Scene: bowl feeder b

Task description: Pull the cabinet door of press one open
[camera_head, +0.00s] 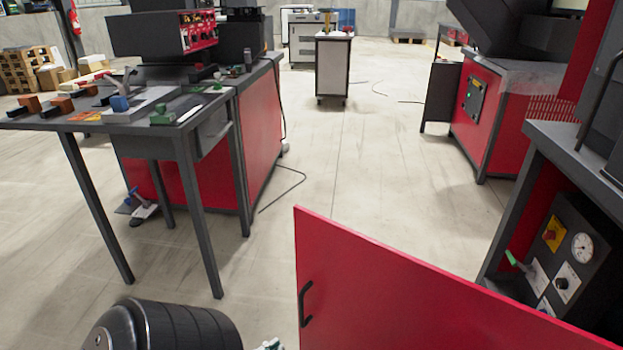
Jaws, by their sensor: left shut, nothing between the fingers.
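The red cabinet door (400,288) stands swung out from the dark press cabinet (572,160) at the right, with its lower part cut off by the picture's bottom edge. A black bow handle (305,304) sits near the door's left edge. A panel (565,262) with a gauge, a yellow-and-red switch and a green-tipped lever shows in the cabinet's open front. A small part of my left gripper (268,345) shows at the bottom edge, left of the handle and apart from it. It is shut and empty. My right gripper is not in view.
A dark table (60,122) with blocks and small parts stands at the left, beside a red machine cabinet (262,125). Another red machine (505,120) stands at the back right. A small cart (333,68) stands farther back. The floor between them is clear except for thin cables.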

